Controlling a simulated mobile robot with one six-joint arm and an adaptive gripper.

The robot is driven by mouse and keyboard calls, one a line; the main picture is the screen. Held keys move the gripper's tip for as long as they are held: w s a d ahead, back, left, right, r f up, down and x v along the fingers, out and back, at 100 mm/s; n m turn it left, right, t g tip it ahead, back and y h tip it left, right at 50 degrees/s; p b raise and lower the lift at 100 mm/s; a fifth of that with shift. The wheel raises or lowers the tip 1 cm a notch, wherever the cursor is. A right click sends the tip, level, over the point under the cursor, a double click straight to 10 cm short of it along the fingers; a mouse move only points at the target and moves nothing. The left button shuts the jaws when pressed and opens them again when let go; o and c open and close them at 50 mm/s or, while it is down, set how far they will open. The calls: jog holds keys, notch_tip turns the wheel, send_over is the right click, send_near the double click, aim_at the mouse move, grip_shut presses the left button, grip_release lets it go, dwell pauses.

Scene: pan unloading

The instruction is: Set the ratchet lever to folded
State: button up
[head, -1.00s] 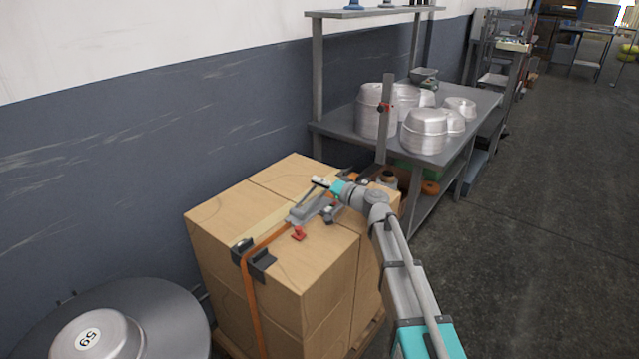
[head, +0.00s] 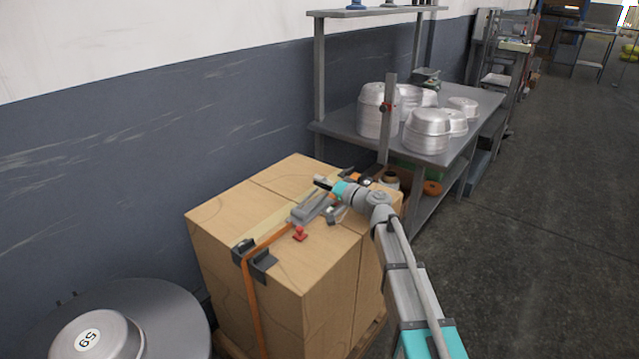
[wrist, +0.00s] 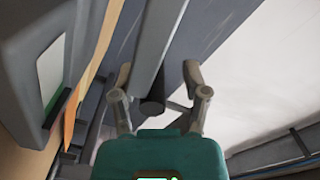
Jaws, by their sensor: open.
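The grey ratchet (head: 309,209) sits on top of the strapped cartons, in line with the orange strap (head: 266,241). My gripper (head: 322,182) is just above and behind it in the head view. In the wrist view, my gripper (wrist: 157,76) is open, its two fingers on either side of a long grey bar that looks like the ratchet lever (wrist: 165,35). The bar's dark end (wrist: 152,106) lies near the palm. Gaps show beside the bar, so the fingers do not seem to press on it. The lever's exact angle is hard to tell.
The carton stack (head: 240,205) stands against the wall, with a black corner guard (head: 262,265) and a small red part (head: 300,233) on top. A metal table (head: 470,125) with pans stands behind, its upright post close to my arm. Open floor (head: 540,240) lies to the right.

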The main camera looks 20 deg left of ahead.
jog(key=shift+s+d, duration=0.25)
jog(key=shift+d, duration=0.1)
jog(key=v, duration=1.1)
jog(key=shift+d, duration=0.1)
jog(key=shift+f, duration=0.1)
